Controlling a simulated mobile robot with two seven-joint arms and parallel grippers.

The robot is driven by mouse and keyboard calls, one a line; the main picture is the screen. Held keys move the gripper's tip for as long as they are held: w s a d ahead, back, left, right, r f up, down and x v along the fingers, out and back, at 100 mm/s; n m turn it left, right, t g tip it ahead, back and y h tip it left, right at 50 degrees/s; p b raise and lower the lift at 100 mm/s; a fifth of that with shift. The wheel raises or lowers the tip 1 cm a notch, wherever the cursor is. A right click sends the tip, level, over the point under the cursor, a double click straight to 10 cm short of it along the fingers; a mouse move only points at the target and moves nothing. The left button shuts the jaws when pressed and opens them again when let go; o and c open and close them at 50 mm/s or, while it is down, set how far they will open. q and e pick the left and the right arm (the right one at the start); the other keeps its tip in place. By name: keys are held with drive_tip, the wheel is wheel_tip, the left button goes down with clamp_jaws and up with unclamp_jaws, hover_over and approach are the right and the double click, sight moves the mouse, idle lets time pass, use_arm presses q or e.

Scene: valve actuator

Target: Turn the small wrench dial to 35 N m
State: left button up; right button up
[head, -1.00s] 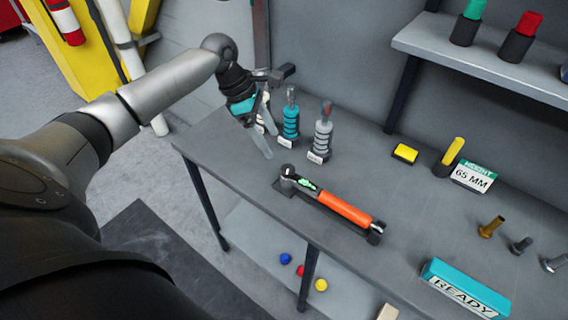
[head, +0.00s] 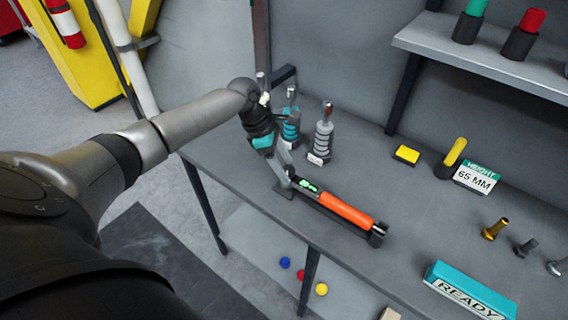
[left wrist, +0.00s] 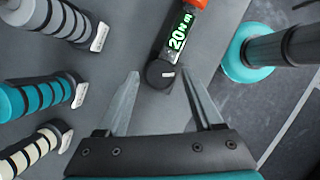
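The small torque wrench has an orange handle (head: 345,209) and lies in a dark cradle on the grey bench. Its green display (left wrist: 180,32) reads 20 N m in the left wrist view. The dial (left wrist: 160,74) is a dark round knob with a white mark at the wrench's end. My left gripper (head: 284,174) is at that end in the head view, partly covering it. In the left wrist view its two fingers (left wrist: 160,84) are open, one on each side of the dial, with gaps visible. Contact is not seen. My right gripper is not in view.
A teal ribbed tool (head: 291,128) and a grey ribbed tool (head: 323,142) stand just behind the gripper; a cream one (left wrist: 32,150) shows in the wrist view. A yellow block (head: 406,154), height sign (head: 477,178), bolts and READY box (head: 468,290) are to the right.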

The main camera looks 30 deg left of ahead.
use_arm(q)
clamp_jaws()
idle(0.3)
